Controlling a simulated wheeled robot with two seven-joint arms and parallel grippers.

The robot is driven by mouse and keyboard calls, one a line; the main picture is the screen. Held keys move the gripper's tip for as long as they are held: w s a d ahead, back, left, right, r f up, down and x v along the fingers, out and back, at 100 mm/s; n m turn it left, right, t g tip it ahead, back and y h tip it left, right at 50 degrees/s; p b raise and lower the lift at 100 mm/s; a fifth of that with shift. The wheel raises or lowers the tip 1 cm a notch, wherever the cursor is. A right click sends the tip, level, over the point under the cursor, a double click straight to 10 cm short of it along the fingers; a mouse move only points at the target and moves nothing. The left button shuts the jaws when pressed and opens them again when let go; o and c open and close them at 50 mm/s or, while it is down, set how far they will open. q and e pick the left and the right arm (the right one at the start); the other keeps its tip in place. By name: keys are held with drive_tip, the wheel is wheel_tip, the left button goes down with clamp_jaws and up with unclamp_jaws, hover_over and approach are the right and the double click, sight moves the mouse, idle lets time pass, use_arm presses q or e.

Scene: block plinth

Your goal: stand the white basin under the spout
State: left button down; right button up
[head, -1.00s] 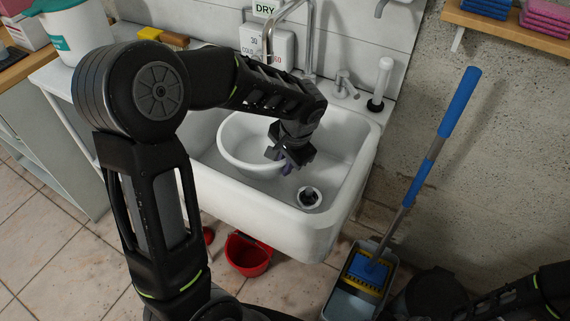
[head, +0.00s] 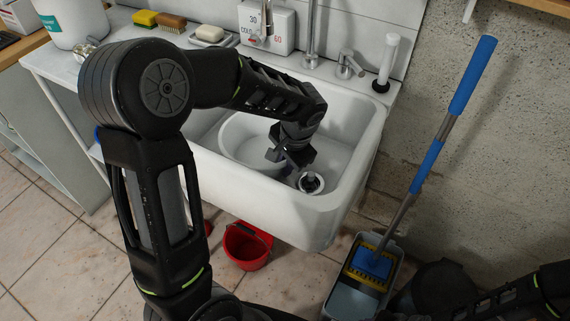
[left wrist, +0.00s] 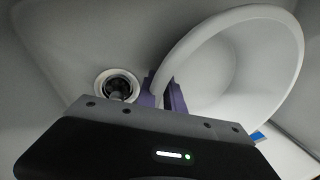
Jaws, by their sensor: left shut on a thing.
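The white basin (head: 236,146) is inside the white sink, left of the drain (head: 311,182). My left gripper (head: 288,168) is shut on its right-hand rim. In the left wrist view, the purple fingertips (left wrist: 165,97) pinch the rim of the basin (left wrist: 212,62), and the drain (left wrist: 117,86) lies left of them. My left arm hides part of the basin in the head view. I cannot tell whether the basin touches the sink floor. The metal spout pipe (head: 310,38) rises behind the sink; its top is out of the picture. My right gripper is out of view.
The sink's front wall (head: 270,212) stands close around the basin. A tap (head: 348,65) and a white-handled plunger (head: 387,65) are on its back ledge. A red bucket (head: 247,248) and a mop bucket (head: 350,300) with a blue-handled mop (head: 470,78) stand on the floor.

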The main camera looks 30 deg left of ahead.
use_arm(q)
drive_tip(key=shift+f, duration=0.15)
idle(0.4)
drive_tip(key=c, duration=1.4)
unclamp_jaws()
drive_tip(key=v, duration=0.8)
drive_tip(key=shift+p, duration=0.3)
drive_tip(key=shift+f, duration=0.1)
